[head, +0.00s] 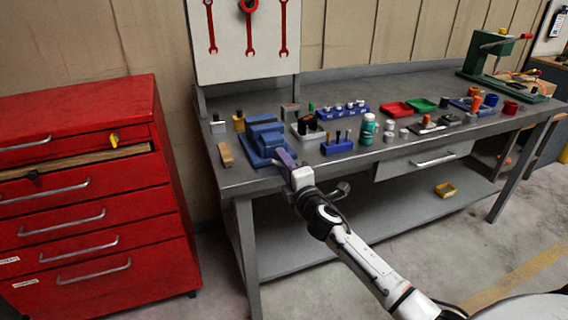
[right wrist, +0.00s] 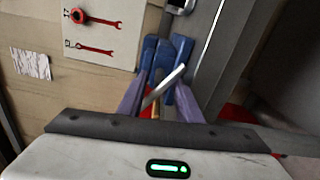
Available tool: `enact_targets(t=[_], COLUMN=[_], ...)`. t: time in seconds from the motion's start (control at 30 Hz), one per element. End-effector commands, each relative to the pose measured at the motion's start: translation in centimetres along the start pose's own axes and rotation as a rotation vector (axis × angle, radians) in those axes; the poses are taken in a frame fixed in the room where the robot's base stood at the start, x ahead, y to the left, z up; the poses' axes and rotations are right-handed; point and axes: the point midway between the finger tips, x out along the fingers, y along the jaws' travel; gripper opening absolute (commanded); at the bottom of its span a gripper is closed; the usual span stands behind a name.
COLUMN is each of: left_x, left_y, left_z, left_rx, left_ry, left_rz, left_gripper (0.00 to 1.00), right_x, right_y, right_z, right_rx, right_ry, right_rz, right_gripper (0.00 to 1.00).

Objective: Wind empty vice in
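The blue vice (head: 264,136) stands at the left front end of the grey workbench (head: 240,180). My right gripper (head: 285,158) is at the bench's front edge, just in front of the vice. In the right wrist view, the blue vice (right wrist: 164,52) lies beyond my purple fingers (right wrist: 158,92), which stand apart. A thin silvery bar (right wrist: 165,86), the vice handle, slants across the space between the fingers. I cannot tell whether a finger touches it. No part is visible in the vice jaws, but the view into them is partly blocked. My left gripper is not in view.
A wooden block (head: 226,154) lies left of the vice. A blue holder (head: 337,146) and a teal bottle (head: 367,129) stand to its right. A red drawer cabinet (head: 85,200) stands left of the bench. The floor in front is clear.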

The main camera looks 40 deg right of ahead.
Motion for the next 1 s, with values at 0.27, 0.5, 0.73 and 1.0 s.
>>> enact_targets(t=[0.27,0.5,0.73,1.0], left_x=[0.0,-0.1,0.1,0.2], left_y=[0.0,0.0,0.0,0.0], left_z=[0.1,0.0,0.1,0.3], left_rx=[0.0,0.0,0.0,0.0], left_ry=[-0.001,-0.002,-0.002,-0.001], left_rz=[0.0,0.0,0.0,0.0], left_gripper=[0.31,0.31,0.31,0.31], right_x=[-0.1,-2.6,-7.2,-10.1], right_y=[0.0,-0.1,-0.2,-0.1], right_z=[0.0,0.0,0.0,0.0], right_rx=[0.006,0.006,0.005,0.004], right_ry=[0.0,0.0,0.001,0.0], right_rz=[-0.001,-0.001,-0.002,-0.001], right_gripper=[0.33,0.33,0.33,0.33])
